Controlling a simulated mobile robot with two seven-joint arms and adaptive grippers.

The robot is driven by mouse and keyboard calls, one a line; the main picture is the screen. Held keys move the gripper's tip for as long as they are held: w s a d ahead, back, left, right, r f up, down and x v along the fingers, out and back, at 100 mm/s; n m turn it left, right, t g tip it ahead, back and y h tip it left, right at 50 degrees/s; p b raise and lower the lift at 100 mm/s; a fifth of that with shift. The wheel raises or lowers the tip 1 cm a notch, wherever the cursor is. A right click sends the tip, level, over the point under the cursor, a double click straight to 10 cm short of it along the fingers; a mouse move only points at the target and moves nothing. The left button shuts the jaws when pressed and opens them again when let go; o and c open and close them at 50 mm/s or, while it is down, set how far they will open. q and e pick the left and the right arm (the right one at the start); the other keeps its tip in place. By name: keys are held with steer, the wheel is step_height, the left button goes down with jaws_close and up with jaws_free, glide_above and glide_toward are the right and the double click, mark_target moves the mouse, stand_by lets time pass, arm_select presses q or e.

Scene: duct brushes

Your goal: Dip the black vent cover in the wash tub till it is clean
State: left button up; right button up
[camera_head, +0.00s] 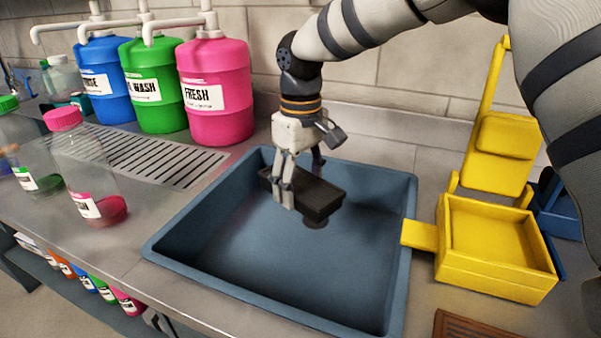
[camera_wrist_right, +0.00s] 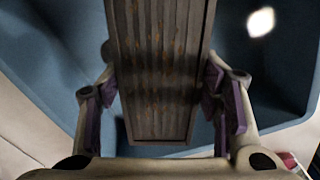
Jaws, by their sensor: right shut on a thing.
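The black vent cover (camera_head: 312,197) is a dark rectangular slatted piece. My right gripper (camera_head: 285,192) is shut on it and holds it over the blue wash tub (camera_head: 170,253). In the right wrist view the cover (camera_wrist_right: 160,70) runs between the purple finger pads, and its slats show orange-brown specks. The side facing away from that camera is hidden. A dark round patch shows on the tub floor just below the cover; I cannot tell whether it is a drain or a shadow. I see no clear water line in the tub. My left gripper is not in view.
Blue (camera_head: 103,82), green (camera_head: 152,88) and pink (camera_head: 215,95) pump jugs stand behind the tub at left, by a slotted drain board (camera_head: 150,158). A clear bottle (camera_head: 85,175) stands at left. A yellow bin (camera_head: 495,250) and a brown slatted piece (camera_head: 468,326) lie right.

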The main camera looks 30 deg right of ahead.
mark_target(301, 182)
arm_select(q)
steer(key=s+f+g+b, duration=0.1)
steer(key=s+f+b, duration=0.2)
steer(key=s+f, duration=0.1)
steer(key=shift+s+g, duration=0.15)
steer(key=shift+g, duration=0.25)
arm_select(e)
step_height(301, 182, down, 14)
steer(key=shift+f, duration=0.15)
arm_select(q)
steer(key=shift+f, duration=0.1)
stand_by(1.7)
arm_select(e)
step_height(301, 182, up, 11)
steer(key=p, duration=0.2)
steer(key=shift+w+p, duration=0.1)
steer(key=shift+p, duration=0.25)
step_height(301, 182, up, 3)
steer(key=shift+f, duration=0.15)
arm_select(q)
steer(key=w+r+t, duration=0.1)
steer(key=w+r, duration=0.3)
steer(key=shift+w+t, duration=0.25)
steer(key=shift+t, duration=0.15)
arm_select(e)
steer(key=shift+r, duration=0.9)
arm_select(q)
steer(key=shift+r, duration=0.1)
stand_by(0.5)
